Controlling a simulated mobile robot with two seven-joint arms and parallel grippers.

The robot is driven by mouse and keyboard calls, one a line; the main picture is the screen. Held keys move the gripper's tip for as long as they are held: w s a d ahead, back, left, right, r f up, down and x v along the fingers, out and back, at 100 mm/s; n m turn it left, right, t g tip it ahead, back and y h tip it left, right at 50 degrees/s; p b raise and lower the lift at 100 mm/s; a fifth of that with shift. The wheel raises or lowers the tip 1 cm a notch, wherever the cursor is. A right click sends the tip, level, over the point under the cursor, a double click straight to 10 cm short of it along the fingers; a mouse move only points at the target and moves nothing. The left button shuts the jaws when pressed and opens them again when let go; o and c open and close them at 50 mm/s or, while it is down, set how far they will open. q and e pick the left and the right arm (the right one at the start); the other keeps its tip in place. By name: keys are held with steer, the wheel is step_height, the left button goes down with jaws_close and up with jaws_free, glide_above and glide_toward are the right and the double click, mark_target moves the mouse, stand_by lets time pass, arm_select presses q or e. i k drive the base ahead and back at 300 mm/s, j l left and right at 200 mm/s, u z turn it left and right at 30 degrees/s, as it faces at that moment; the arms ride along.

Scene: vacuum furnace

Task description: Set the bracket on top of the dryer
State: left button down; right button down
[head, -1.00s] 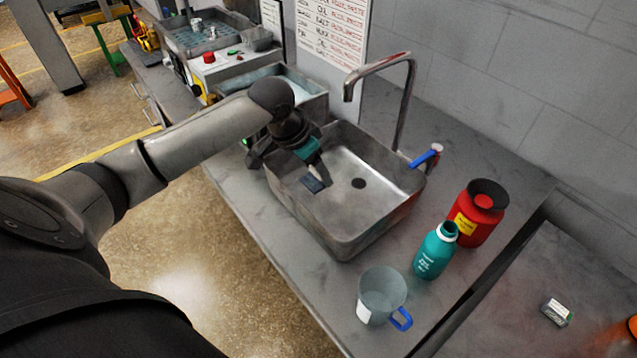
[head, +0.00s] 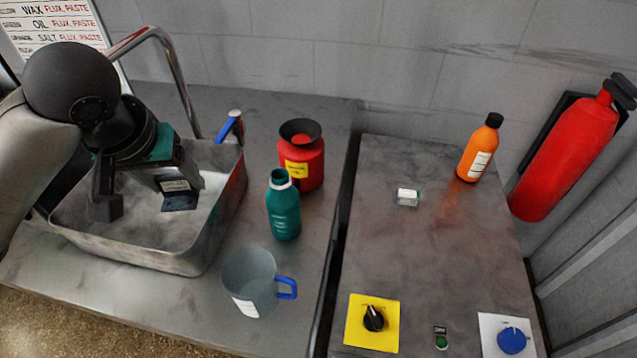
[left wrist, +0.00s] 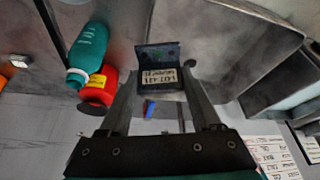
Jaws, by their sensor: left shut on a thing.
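The bracket (head: 180,194) is a small dark angled piece with a pale printed label. In the left wrist view the bracket (left wrist: 160,80) sits between the two fingertips. My left gripper (head: 150,194) is shut on it and holds it over the metal sink basin (head: 215,225). A grey flat-topped unit (head: 430,260) stands at the right in the head view, with a yellow-plated black knob, a green button and a blue knob near its front; no label on it reads as dryer. My right gripper is out of view.
A red container (head: 312,172), a teal bottle (head: 284,212) and a clear jug (head: 250,278) stand right of the sink. On the grey unit are a small white-green item (head: 408,197) and an orange bottle (head: 478,150); its middle is clear. A faucet (head: 170,65) arches behind the sink.

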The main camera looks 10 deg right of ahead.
mark_target(436, 252)
steer(key=k+l+z, duration=0.1)
steer(key=l+z, duration=0.6)
steer(key=l, duration=0.25)
steer(key=l+z, duration=0.35)
steer(key=i+l, duration=0.05)
steer(key=l, duration=0.05)
